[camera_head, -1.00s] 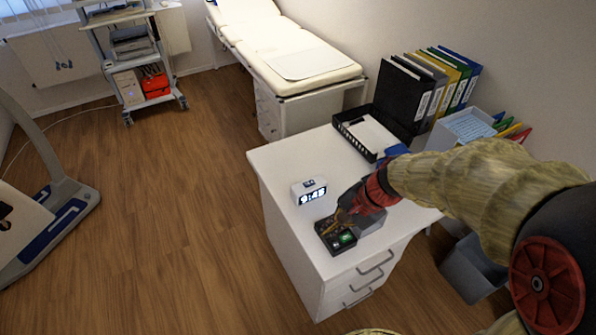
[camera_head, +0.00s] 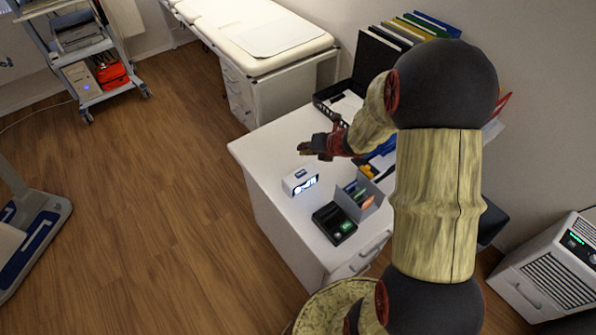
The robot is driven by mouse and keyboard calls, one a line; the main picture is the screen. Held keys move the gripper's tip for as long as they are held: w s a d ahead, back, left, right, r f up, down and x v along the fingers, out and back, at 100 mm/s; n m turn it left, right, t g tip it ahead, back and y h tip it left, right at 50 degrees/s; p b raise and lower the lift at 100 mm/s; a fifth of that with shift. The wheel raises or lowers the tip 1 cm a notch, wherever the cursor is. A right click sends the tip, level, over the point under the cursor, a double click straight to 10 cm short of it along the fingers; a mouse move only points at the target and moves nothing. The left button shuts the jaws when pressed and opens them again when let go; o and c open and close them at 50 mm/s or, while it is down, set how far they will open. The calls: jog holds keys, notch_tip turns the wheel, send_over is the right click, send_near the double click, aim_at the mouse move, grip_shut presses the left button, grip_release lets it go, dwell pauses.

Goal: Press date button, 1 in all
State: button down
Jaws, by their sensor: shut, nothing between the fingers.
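A small white digital clock (camera_head: 290,184) with a lit display stands on the white desk (camera_head: 267,150). A small dark patch shows on its top; I cannot read a date label there. The lit characters are too small to read surely. My gripper (camera_head: 305,148) is shut and empty. It appears above the desk, a little beyond the clock in the picture, and apart from it. Its fingers point left. My arm hides part of the desk's right side.
A black box with a green item (camera_head: 334,223) and a grey organiser (camera_head: 373,204) stand near the clock. A black tray (camera_head: 325,108) and several binders stand at the back. An exam couch (camera_head: 250,45) lies behind the desk. Open floor is at left.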

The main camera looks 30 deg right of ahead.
aim_at(303, 172)
jog(key=shift+w, duration=0.1)
jog(key=shift+f, duration=0.15)
notch_tip(303, 172, down, 9)
jog(key=b, duration=0.8)
jog(key=shift+r, duration=0.2)
jog(key=shift+f, duration=0.15)
dwell(1.1)
jog(key=shift+f+b, duration=0.3)
jog(key=shift+b, duration=0.05)
jog(key=shift+f+b, duration=0.3)
jog(key=shift+f, duration=0.05)
dwell(0.6)
jog(key=shift+r, duration=0.1)
jog(key=shift+r+p, duration=0.7)
jog(key=shift+p, duration=0.1)
